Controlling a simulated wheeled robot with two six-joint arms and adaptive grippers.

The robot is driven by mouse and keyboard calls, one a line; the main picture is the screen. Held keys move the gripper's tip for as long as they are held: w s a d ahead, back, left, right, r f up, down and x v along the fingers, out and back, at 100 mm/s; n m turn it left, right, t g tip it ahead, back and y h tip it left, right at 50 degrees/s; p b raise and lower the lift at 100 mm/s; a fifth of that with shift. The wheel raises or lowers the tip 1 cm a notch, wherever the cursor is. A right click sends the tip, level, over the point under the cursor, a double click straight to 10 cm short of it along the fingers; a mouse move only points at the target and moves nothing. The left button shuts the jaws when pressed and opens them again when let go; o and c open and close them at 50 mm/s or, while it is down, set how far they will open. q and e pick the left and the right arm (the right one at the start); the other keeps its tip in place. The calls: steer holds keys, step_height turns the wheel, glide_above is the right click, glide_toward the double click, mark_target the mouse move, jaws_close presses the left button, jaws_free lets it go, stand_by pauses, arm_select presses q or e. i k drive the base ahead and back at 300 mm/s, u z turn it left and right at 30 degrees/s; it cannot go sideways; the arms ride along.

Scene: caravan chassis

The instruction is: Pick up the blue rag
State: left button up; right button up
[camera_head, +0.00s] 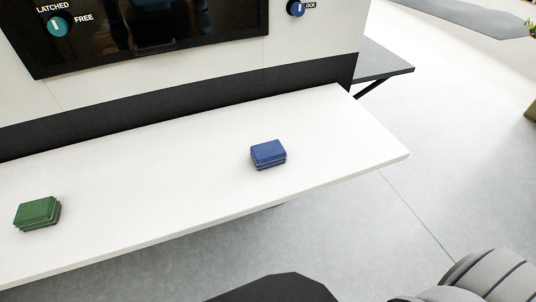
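The blue rag (268,154) is a small folded stack lying on the white shelf (330,125), right of the shelf's middle. Nothing touches it and it is fully visible. Neither of my grippers shows in the head view. A grey rounded part of my own body is at the bottom right, well apart from the rag.
A green folded rag (37,213) lies at the shelf's left. Behind stands a panel with a dark window (150,30), a teal knob (60,25) marked LATCHED and FREE, and a blue knob (296,8). A dark side shelf (385,60) juts out at right. The shelf between the rags is clear.

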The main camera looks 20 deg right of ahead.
mark_target(268, 154)
steer(key=z, duration=3.05)
steer(key=i, duration=0.55)
steer(key=u, duration=4.15)
steer(key=k, duration=0.25)
steer(key=u, duration=0.1)
